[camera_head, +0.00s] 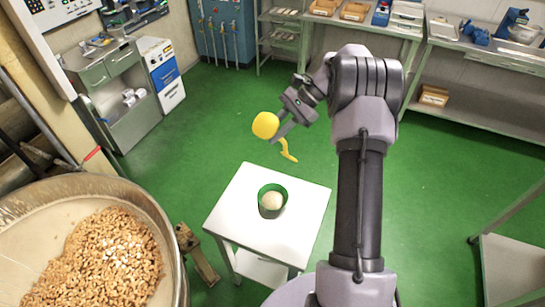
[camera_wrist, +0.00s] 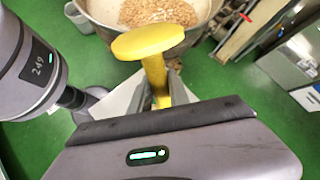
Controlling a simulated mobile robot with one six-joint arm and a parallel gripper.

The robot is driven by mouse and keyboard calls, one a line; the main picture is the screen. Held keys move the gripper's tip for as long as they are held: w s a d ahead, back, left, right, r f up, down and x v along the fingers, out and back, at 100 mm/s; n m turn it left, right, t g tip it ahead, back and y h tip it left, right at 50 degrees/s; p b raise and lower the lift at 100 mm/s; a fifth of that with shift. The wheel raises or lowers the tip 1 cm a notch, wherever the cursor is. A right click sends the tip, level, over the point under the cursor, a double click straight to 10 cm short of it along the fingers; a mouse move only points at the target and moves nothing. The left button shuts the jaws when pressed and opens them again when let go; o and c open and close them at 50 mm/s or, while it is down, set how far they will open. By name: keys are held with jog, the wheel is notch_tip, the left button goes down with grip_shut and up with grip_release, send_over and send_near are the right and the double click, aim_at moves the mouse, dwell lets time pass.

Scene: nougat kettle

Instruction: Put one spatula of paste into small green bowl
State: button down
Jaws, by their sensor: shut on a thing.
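My gripper (camera_head: 283,125) is shut on the handle of a yellow spatula (camera_head: 265,125) and holds it in the air beyond the small white table. The spatula's round, wide head is at the left, and its thin curved handle hangs below the gripper. In the wrist view the spatula (camera_wrist: 148,42) stands up between the fingers of my gripper (camera_wrist: 160,88). I see no paste on its visible face. The small green bowl (camera_head: 272,212) stands upright on the table, apart from the spatula, with a pale rounded mass inside. The bowl does not show in the wrist view.
A large metal kettle (camera_head: 168,225) at the lower left holds pale paste (camera_head: 30,235) and a heap of nuts (camera_head: 105,258). The white table (camera_head: 235,215) has free room around the bowl. Green floor is open behind it; shelves and benches line the back.

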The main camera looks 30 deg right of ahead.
jog(key=t+h+b, duration=0.1)
jog(key=h+b, duration=0.2)
jog(key=b, duration=0.2)
jog(key=shift+f+n, duration=0.15)
jog(key=shift+n, duration=0.25)
jog(key=h+b, duration=0.1)
jog(key=b, duration=0.2)
jog(key=r+t+h+b, duration=0.1)
jog(key=h+b, duration=0.1)
jog(key=b, duration=0.1)
jog(key=n+t+h+b, duration=0.1)
jog(key=h+b, duration=0.1)
jog(key=b, duration=0.1)
jog(key=shift+r, duration=0.3)
jog(key=shift+r+t+h+b, duration=0.35)
jog(key=shift+h+b, duration=0.35)
jog(key=shift+b, duration=0.5)
jog(key=shift+d+r+n, duration=0.1)
jog(key=shift+r+n, duration=0.2)
jog(key=shift+r, duration=0.15)
